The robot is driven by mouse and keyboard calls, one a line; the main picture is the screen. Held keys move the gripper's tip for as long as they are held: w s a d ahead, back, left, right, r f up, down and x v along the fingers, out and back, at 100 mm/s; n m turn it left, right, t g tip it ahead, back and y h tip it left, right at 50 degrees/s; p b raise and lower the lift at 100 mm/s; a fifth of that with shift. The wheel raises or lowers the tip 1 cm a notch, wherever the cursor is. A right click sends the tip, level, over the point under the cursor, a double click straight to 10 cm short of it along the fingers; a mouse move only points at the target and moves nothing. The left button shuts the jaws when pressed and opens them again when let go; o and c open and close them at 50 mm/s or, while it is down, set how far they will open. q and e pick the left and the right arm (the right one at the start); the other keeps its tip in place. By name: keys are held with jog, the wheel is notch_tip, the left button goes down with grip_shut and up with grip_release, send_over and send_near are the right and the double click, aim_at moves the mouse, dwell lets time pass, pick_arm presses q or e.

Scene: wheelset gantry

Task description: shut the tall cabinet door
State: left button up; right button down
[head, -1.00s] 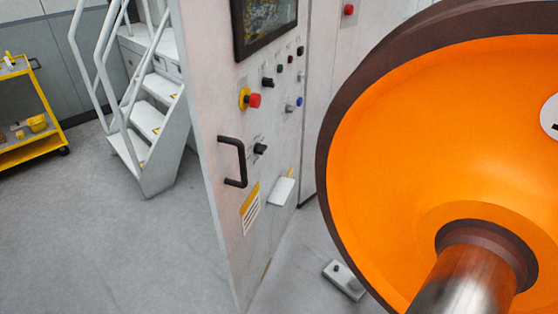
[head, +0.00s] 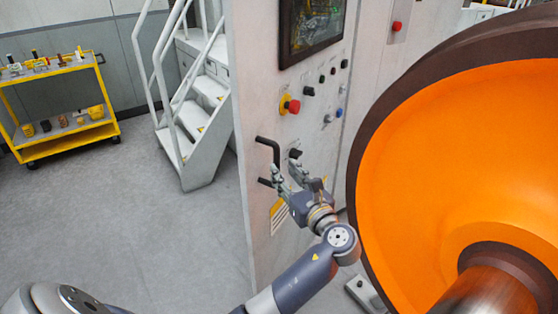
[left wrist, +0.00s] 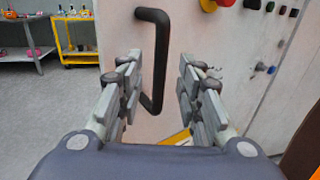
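The tall cabinet door (head: 258,217) is a pale grey panel with a screen, buttons and a red knob on its face. It stands out at an angle, with its free edge toward the left. Its black bar handle (head: 275,152) is low near that edge. My left gripper (head: 287,178) is at the handle's lower part and hides some of it. In the left wrist view the handle (left wrist: 161,60) shows beyond and between the two open fingers (left wrist: 157,90); I cannot tell whether they touch it. My right gripper is not in view.
A big orange wheel (head: 420,150) with a dark rim and steel axle stands close on the right. White steps (head: 190,140) and a yellow cart (head: 70,105) stand behind on the left. The floor (head: 170,240) left of the door is clear.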

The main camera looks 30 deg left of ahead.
aim_at(278, 164)
pick_arm(q)
jog(key=x, duration=0.6)
jog(key=shift+w+a+p, duration=0.1)
jog(key=shift+w+p, duration=0.05)
jog(key=shift+p, duration=0.2)
jog(key=shift+c, duration=0.3)
grip_shut()
